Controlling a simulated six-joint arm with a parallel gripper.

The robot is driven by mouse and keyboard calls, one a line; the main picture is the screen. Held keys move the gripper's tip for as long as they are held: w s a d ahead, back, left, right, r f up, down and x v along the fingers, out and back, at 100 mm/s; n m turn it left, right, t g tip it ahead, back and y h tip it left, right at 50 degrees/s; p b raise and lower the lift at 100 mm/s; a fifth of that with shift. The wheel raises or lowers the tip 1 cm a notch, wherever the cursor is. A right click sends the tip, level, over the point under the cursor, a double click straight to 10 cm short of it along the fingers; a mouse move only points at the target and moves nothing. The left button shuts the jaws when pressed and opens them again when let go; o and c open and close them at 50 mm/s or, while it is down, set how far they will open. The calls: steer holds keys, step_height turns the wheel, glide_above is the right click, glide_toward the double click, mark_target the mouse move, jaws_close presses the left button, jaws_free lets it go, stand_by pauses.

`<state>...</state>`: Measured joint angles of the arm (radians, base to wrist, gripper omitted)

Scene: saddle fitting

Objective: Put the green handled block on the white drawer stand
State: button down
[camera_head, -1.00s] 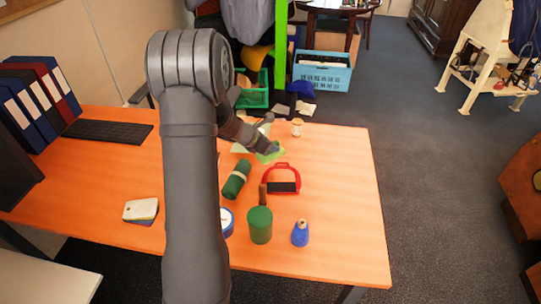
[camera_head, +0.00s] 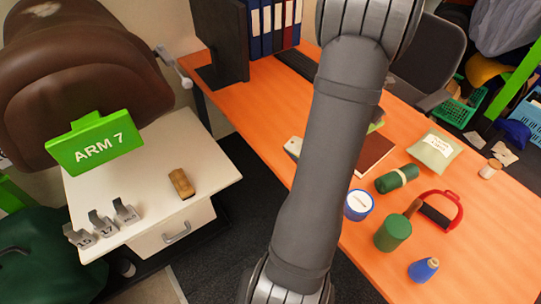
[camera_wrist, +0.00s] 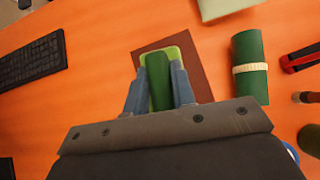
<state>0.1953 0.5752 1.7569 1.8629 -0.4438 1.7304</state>
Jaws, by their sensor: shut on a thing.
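The green handled block (camera_wrist: 172,60) has a pale green base and a darker green rounded handle. In the wrist view my gripper (camera_wrist: 158,85) is shut on it, with a blue-grey finger on either side of the handle. The block is over a brown flat pad on the orange table; I cannot tell its height. In the head view my arm hides the gripper, and only a sliver of the green block (camera_head: 376,126) shows. The white drawer stand (camera_head: 215,165) is at the left, with a handled drawer in front.
On the stand are a small brown block (camera_head: 182,184) and several numbered grey clips (camera_head: 103,224). The stand's middle is clear.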

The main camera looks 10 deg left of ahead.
steer(key=a+r+n+t+y, duration=0.2)
steer(key=a+n+y, duration=0.3)
steer(key=a, duration=1.4)
steer(key=n+g+y, duration=0.2)
steer(key=n+y, duration=0.6)
steer(key=n, duration=0.5)
glide_above(159, 207)
step_height(159, 207, down, 26)
steer(key=shift+f, duration=2.4)
steer(key=shift+f, duration=0.1)
steer(key=c, duration=1.2)
jaws_free()
